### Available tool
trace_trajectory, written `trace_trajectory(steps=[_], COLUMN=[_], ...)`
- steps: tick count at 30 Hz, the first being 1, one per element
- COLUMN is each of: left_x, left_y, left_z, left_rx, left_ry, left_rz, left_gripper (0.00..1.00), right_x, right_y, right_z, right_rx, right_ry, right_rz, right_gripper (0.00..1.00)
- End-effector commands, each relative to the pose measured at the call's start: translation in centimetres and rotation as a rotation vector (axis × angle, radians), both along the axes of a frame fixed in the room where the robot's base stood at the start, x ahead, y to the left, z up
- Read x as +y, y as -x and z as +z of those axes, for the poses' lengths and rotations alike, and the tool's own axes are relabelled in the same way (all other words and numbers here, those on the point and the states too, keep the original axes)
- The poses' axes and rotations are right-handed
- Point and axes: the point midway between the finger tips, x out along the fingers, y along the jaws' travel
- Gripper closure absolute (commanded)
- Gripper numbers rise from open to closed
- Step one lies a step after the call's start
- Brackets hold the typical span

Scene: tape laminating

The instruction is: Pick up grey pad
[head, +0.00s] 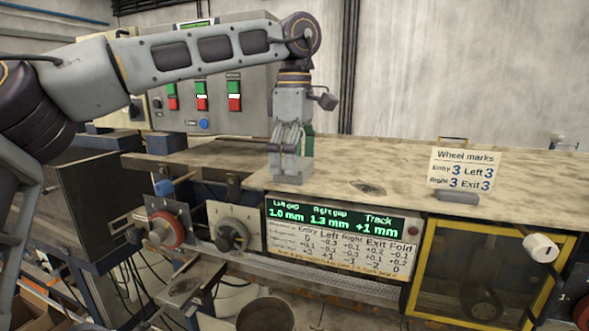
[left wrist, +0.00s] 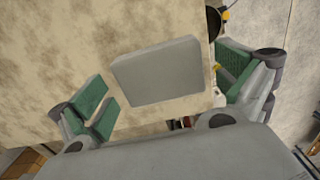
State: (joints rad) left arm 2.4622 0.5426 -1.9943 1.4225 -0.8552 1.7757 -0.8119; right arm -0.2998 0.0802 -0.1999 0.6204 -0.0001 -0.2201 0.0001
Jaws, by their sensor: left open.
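The grey pad (left wrist: 156,72) is a flat, rounded rectangular block in the left wrist view, over the mottled beige bench top. My left gripper (head: 290,150) points straight down over the bench top, left of centre in the head view. Its green-lined fingers are open, one on each side of the pad in the left wrist view, with visible gaps between them and the pad. My right gripper is not in view.
A "Wheel marks" sign (head: 464,170) stands on the bench top (head: 390,160) to the right. Below the front edge are a green-lit gap display (head: 335,219), a red knob (head: 165,230) and a yellow-framed window (head: 480,270). A control cabinet (head: 250,98) stands behind my arm.

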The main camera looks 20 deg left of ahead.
Motion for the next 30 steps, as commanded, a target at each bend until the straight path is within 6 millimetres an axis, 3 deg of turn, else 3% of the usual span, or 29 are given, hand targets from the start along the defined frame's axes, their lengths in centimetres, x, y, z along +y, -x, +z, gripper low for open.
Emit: trace_trajectory(steps=[12, 22, 30], left_x=[-0.02, -0.02, -0.03], left_y=[0.0, 0.0, 0.0], left_z=[-0.02, -0.02, 0.01], left_rx=[0.0, 0.0, 0.0], left_ry=[0.0, 0.0, 0.0], left_rz=[0.0, 0.0, 0.0], left_gripper=[0.0, 0.41, 0.41], right_x=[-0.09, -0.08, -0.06], right_y=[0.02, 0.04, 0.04], right_z=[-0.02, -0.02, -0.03], right_rx=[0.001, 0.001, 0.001], right_ry=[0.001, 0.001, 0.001], right_rz=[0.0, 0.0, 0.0], right_gripper=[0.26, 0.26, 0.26])
